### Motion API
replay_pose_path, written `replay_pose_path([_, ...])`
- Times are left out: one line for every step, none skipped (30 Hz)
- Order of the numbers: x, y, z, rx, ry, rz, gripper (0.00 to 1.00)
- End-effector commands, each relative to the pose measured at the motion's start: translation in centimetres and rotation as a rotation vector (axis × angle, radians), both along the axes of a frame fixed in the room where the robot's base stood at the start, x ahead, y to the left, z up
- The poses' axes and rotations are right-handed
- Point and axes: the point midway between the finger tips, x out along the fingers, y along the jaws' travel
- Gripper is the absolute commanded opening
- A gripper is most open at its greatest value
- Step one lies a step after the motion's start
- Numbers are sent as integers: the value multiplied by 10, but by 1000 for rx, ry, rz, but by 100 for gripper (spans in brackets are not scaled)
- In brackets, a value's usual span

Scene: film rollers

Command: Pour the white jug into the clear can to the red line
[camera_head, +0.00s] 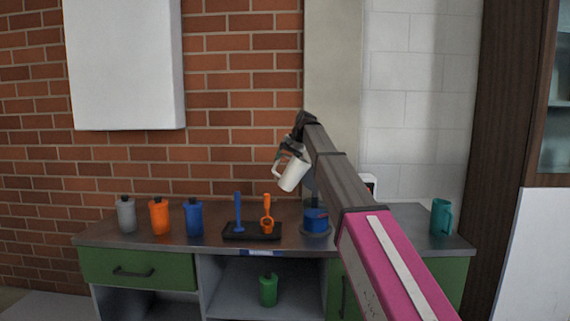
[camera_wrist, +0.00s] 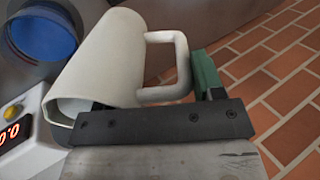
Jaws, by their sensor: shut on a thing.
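My gripper (camera_head: 289,152) is shut on the white jug (camera_head: 293,174) and holds it in the air above the bench, tilted. The wrist view shows the jug (camera_wrist: 110,60) large, with its handle (camera_wrist: 183,65) beside the green finger pad; the exact grip is partly hidden. Below and right of the jug, a vessel with blue in its lower part (camera_head: 316,219) stands on a round grey base; it may be the clear can. A round blue surface inside a grey ring (camera_wrist: 42,36) shows in the wrist view.
Grey (camera_head: 126,214), orange (camera_head: 159,216) and blue (camera_head: 193,218) bottles stand left on the bench. A black tray (camera_head: 236,236) holds blue and orange ladles. A teal mug (camera_head: 442,217) stands right. A white device has a red display (camera_wrist: 8,133). A green bottle (camera_head: 268,290) is below.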

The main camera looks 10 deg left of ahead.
Motion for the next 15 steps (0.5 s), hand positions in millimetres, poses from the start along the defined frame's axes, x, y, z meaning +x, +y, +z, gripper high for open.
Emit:
replay_pose_path([0, -1, 2, 18, -1, 0, 2])
replay_pose_path([0, -1, 3, 29, -2, -1, 2])
replay_pose_path([0, -1, 5, 44, -2, -1, 2])
replay_pose_path([0, -1, 6, 55, -2, -1, 2])
replay_pose_path([0, -2, 7, 65, -2, -1, 2])
replay_pose_path([0, -2, 8, 80, -2, 0, 2])
replay_pose_path([0, -2, 10, 90, -2, 0, 2])
replay_pose_path([0, -3, 11, 101, -3, -1, 2])
replay_pose_path([0, -3, 12, 117, -3, -1, 2])
replay_pose_path([0, -4, 13, 128, -4, -1, 2])
replay_pose_path([0, -4, 14, 140, -4, -1, 2])
replay_pose_path([0, -5, 15, 156, -4, -1, 2])
replay_pose_path([0, -5, 16, 167, -4, -1, 2])
replay_pose_path([0, -6, 17, 179, -4, 0, 2])
replay_pose_path([0, -6, 19, 194, -5, 0, 2])
